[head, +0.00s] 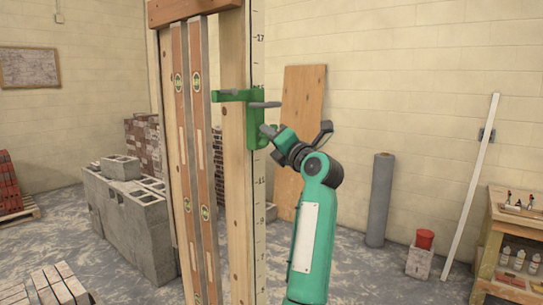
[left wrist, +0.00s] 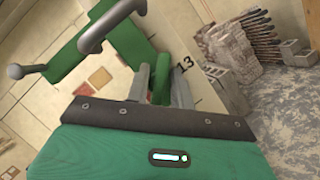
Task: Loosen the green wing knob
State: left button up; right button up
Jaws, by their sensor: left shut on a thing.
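A green bracket (head: 256,112) with grey bars sits on the upright wooden post (head: 235,150), beside a numbered scale strip. In the left wrist view the bracket (left wrist: 125,42) fills the upper left, with a grey bent bar in front of it. My left gripper (head: 268,133) reaches the lower right side of the bracket. The left wrist view shows its grey fingers on both sides of the green wing knob (left wrist: 160,90), shut on it. My right gripper is in neither view.
Two long spirit levels (head: 190,130) stand left of the post. A grey block wall (head: 130,215) is behind them. A plywood board (head: 302,120) leans on the back wall.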

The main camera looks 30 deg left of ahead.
pick_arm(q)
jog(key=n+g+b, duration=0.1)
jog(key=n+b, duration=0.1)
jog(key=n+g+y+b, duration=0.1)
jog(key=n+b, duration=0.1)
jog(key=n, duration=0.1)
jog(key=n+g+y+b, duration=0.1)
jog(key=n+b, duration=0.1)
jog(key=b, duration=0.1)
jog(key=shift+f+n, duration=0.3)
jog(key=shift+f, duration=0.05)
jog(key=n+g+b, duration=0.1)
jog(key=n+b, duration=0.1)
jog(key=n, duration=0.1)
jog(key=n+g, duration=0.1)
jog(key=n, duration=0.1)
jog(key=shift+r+g+y+b, duration=0.25)
jog(key=shift+g+y+b, duration=0.05)
jog(key=shift+y+b, duration=0.1)
jog(key=shift+r+n, duration=0.1)
jog(key=shift+n, duration=0.4)
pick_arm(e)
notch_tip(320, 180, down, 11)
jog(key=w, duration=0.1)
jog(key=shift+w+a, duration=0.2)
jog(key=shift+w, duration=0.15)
pick_arm(q)
jog(key=shift+s, duration=0.1)
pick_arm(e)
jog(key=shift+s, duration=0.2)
